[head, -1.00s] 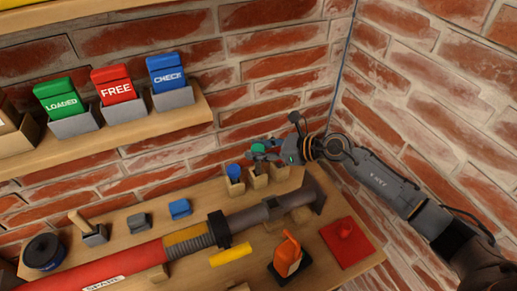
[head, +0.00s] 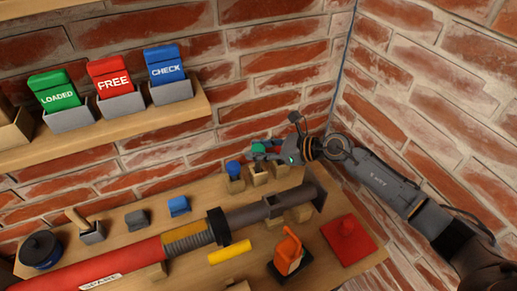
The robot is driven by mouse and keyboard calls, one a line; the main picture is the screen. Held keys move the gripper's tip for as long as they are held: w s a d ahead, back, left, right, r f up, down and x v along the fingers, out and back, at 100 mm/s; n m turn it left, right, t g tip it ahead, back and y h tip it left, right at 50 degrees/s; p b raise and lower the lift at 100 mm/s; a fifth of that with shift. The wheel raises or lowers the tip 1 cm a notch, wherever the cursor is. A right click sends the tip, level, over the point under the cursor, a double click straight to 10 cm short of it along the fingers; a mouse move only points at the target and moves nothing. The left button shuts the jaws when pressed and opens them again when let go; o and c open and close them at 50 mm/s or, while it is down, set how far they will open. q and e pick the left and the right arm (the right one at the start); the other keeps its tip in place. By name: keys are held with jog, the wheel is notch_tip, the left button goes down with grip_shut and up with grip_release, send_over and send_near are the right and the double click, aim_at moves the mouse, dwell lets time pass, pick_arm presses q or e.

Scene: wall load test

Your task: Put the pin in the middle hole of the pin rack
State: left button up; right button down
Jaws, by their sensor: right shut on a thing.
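The pin rack is a row of three small wooden blocks at the back of the lower shelf, with its middle block (head: 260,177) under my right gripper. A blue-topped pin (head: 233,168) stands in the left block. My right gripper (head: 263,151) is shut on a green-topped pin (head: 258,147), just above the middle block. The pin's lower end is hard to make out, so I cannot tell whether it is in the hole. The right block (head: 281,171) shows no pin. My left gripper is not in view.
An upper shelf (head: 150,125) holds LOADED, FREE and CHECK cards. On the lower shelf a large red and grey tool (head: 120,265) lies before the rack. A yellow bar (head: 230,251), an orange item (head: 289,252) and a red plate (head: 350,245) lie in front. A brick wall stands close at right.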

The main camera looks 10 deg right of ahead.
jog(key=shift+f, duration=0.1)
jog(key=shift+f+b, duration=0.6)
jog(key=shift+b, duration=0.1)
jog(key=c, duration=0.8)
grip_release()
jog(key=shift+o, duration=0.4)
jog(key=o, duration=0.5)
jog(key=shift+c, duration=0.2)
